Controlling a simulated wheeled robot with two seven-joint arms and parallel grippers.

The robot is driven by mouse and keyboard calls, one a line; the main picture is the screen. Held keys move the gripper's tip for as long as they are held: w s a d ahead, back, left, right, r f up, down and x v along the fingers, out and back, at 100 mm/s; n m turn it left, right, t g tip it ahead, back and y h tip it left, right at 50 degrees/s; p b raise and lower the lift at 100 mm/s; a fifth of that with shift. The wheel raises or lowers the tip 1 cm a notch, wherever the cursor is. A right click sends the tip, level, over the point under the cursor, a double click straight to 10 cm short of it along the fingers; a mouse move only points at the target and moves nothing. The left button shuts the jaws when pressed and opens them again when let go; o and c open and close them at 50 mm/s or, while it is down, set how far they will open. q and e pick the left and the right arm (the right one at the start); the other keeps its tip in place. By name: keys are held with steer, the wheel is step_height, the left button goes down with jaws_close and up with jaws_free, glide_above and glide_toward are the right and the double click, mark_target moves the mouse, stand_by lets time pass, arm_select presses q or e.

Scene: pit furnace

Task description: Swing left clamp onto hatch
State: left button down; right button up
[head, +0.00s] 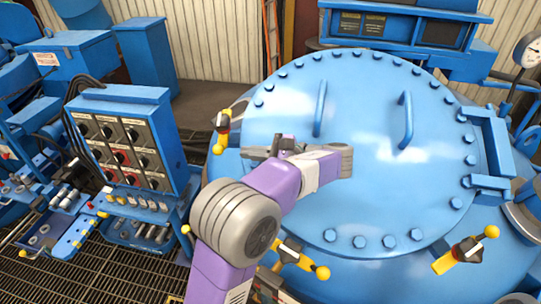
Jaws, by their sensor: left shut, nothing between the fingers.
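The round blue hatch (370,185) fills the middle and right, closed flat, with bolts around its rim and two raised handles. The left clamp (221,131), yellow with a dark middle, stands at the hatch's left edge; I cannot tell whether it bears on the rim. My left gripper (252,152) is shut and empty just right of the clamp, over the hatch's left part. I cannot tell whether it touches the clamp. My purple and grey left arm hides part of the hatch's lower left. My right gripper is not in view.
Two more yellow clamps sit along the lower rim, one at the bottom (303,260) and one at the lower right (466,250). A blue control panel (124,140) stands on the left. A hinge bracket (490,150) is at the hatch's right.

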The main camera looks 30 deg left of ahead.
mark_target(222, 151)
arm_select(q)
steer(key=x, duration=0.5)
steer(key=shift+a, duration=0.1)
stand_by(0.3)
